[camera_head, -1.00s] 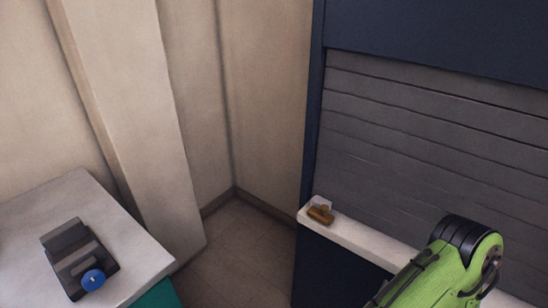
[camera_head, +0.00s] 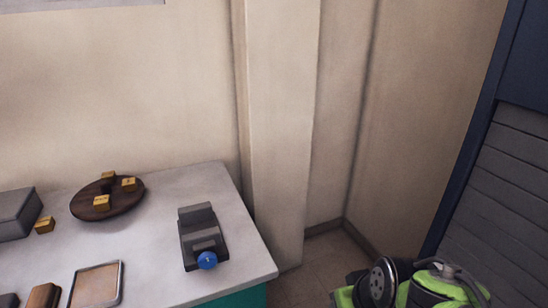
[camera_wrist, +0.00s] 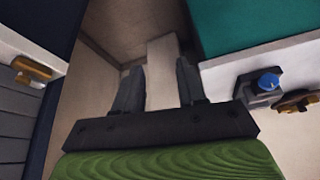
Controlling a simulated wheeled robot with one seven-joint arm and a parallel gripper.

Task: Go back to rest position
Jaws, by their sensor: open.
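My gripper (camera_wrist: 158,88) shows in the wrist view with its two dark fingers spread apart. It is open, and nothing is between the fingers. Behind them are a pale wall column and the floor corner. In the head view only part of my green and black arm shows at the lower right; the gripper itself is out of that view.
A white counter (camera_head: 235,245) stands at the left, bearing a dark device with a blue knob (camera_head: 207,260), a round wooden board (camera_head: 85,208) with small yellow blocks, a grey box (camera_head: 15,215) and a framed tray (camera_head: 96,285). A dark shuttered cabinet (camera_head: 505,190) stands right.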

